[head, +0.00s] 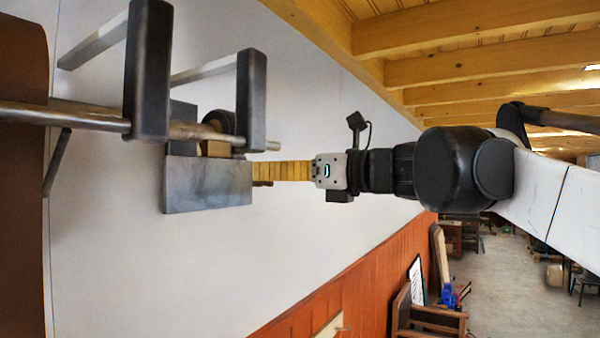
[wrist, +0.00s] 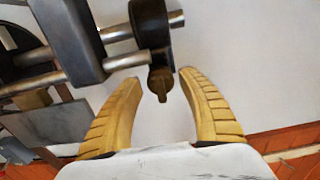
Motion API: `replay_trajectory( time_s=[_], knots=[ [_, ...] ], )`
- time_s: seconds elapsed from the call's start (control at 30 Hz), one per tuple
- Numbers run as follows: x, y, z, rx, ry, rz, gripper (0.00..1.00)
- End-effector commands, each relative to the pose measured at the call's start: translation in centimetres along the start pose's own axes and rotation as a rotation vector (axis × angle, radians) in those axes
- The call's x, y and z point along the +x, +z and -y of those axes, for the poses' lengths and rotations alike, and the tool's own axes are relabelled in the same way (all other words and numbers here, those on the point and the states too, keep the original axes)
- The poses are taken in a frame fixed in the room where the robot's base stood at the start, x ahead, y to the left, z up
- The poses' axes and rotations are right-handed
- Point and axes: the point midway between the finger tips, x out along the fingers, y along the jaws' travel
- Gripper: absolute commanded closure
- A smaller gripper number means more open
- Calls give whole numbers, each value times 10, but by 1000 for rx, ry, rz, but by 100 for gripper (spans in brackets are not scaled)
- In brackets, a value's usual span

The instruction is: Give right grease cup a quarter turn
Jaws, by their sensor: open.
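A small brass grease cup (wrist: 160,84) with a flat tab hangs under a dark rounded bearing end (wrist: 150,24) in the wrist view. My gripper (wrist: 161,77) is open, with its yellow ribbed fingers on either side of the cup in the picture. Gaps show on both sides, and no contact is visible. The depth between fingertips and cup is hard to judge. In the head view my gripper (head: 262,171) is at the right edge of a grey metal block (head: 208,185). I cannot make out the cup there.
Dark upright bars (head: 148,70) and (head: 251,100) with metal rods stand close to my gripper. In the wrist view a dark bar (wrist: 68,38) and rods lie to the left of the cup. The white wall (head: 310,100) behind is clear.

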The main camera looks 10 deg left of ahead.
Motion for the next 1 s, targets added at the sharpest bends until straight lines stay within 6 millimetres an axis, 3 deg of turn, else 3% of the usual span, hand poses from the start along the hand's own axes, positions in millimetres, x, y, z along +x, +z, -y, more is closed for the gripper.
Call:
replay_trajectory(
  time_s=[0.5, 0.7, 1.0],
  knots=[
    [-100, 0, 1, 0, -3, 0, 53],
    [-113, 0, 0, 1, 0, 0, 53],
    [-114, 0, 0, 1, 1, 0, 53]
  ],
)
